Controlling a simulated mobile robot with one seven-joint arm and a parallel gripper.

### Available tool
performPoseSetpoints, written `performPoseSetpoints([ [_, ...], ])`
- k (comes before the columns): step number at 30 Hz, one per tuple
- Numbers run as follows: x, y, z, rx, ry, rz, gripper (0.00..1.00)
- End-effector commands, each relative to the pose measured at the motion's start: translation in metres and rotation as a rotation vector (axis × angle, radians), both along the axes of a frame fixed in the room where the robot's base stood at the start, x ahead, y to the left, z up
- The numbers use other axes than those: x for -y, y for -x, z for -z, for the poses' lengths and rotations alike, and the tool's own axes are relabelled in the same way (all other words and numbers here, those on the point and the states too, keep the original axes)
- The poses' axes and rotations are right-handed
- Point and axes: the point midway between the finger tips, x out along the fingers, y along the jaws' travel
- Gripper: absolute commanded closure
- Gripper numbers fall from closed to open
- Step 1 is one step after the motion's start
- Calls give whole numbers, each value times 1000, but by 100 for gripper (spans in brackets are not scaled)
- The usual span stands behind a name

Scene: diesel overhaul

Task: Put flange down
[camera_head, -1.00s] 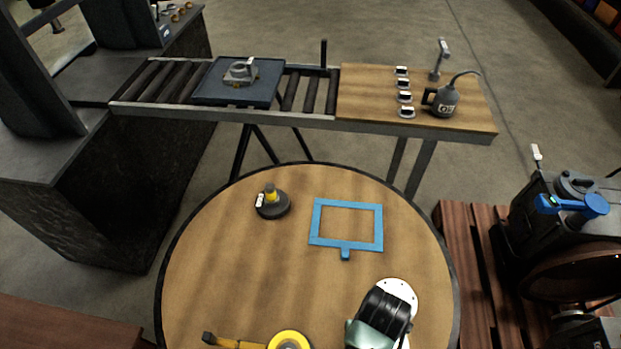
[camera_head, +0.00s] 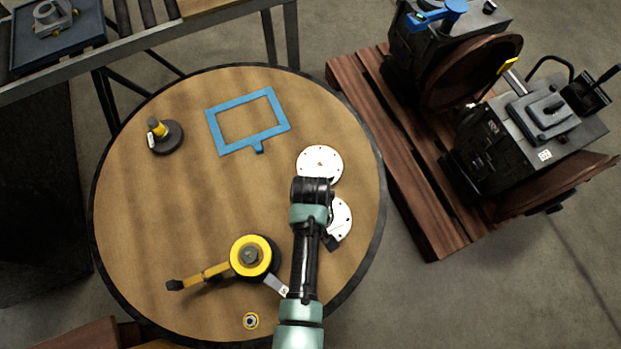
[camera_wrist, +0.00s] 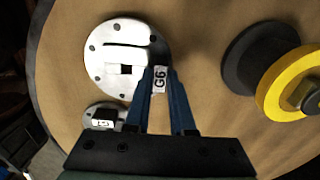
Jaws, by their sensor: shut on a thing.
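My gripper (camera_wrist: 162,80) has blue fingers, closed on the right side of a round pale metal flange (camera_wrist: 112,45) in the wrist view. A white "G6" label (camera_wrist: 160,80) shows between the fingertips. The flange has small holes around its rim and a dark slot. In the head view, a white disc (camera_head: 342,215) right of my wrist looks like this flange, partly covered by my arm, which hides my fingers. Another white disc (camera_head: 320,160) lies just above it. I cannot tell whether the held flange touches the table.
Bare wood lies left of centre. Machines stand on a pallet (camera_head: 405,190) at right.

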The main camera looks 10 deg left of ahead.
Motion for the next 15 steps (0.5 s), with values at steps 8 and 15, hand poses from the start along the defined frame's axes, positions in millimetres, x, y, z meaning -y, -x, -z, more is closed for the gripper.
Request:
performPoseSetpoints([
  [8, 0, -2, 9, 4, -1, -1, 100],
  [15, 0, -1, 14, 4, 0, -1, 100],
])
